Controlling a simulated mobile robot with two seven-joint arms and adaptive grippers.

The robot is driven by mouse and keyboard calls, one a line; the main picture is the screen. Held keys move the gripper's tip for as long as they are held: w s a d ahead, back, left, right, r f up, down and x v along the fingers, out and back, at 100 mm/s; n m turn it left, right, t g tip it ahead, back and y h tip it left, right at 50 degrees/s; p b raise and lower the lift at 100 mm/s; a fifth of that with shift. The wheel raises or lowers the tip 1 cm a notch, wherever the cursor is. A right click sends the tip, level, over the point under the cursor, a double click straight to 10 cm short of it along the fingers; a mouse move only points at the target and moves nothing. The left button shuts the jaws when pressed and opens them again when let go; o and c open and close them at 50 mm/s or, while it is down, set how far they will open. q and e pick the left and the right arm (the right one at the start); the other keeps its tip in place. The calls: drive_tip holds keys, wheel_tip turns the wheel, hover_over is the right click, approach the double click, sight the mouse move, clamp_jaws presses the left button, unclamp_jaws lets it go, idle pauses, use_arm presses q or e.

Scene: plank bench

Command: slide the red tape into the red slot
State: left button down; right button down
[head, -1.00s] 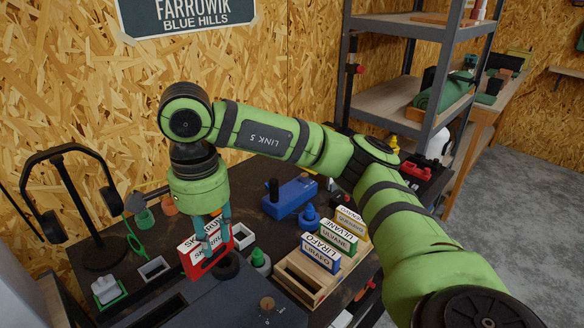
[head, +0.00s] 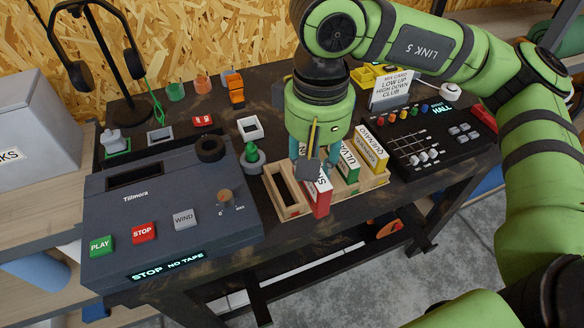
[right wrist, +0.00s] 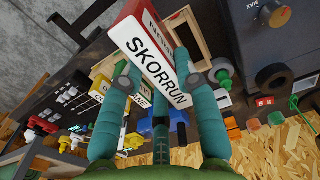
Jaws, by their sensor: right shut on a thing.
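The red tape (head: 320,198), with a white label edge, is held in my right gripper (head: 310,165). In the right wrist view the tape (right wrist: 137,12) shows its SKORRUN label between the two teal fingers (right wrist: 172,75). It hangs over the wooden rack (head: 291,213), just right of the empty leftmost slot (head: 284,188). Whether it touches the rack cannot be told. The green tape (head: 348,163) and the yellow tape (head: 371,150) stand in the rack. The blue tape is hidden behind the gripper and the red tape. The slot's colour marking is not clear. My left gripper is out of view.
The tape deck (head: 160,215) stands left of the rack, its display reading NO TAPE. A mixer panel (head: 432,135) is at the right.

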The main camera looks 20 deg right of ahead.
drive_tip(key=w+f+p, duration=0.1)
drive_tip(key=w+f, duration=0.1)
drive_tip(key=w+a+f+p, duration=0.1)
drive_tip(key=w+f, duration=0.2)
drive_tip(key=w+a+f+p, duration=0.1)
drive_tip(key=w+f+p, duration=0.1)
drive_tip(key=f, duration=0.1)
drive_tip(key=shift+w+f, duration=0.15)
drive_tip(key=shift+w, duration=0.2)
drive_tip(key=shift+f, duration=0.25)
drive_tip(key=shift+f+b, duration=0.2)
drive_tip(key=shift+b, duration=0.15)
drive_tip(key=c, duration=0.9)
unclamp_jaws()
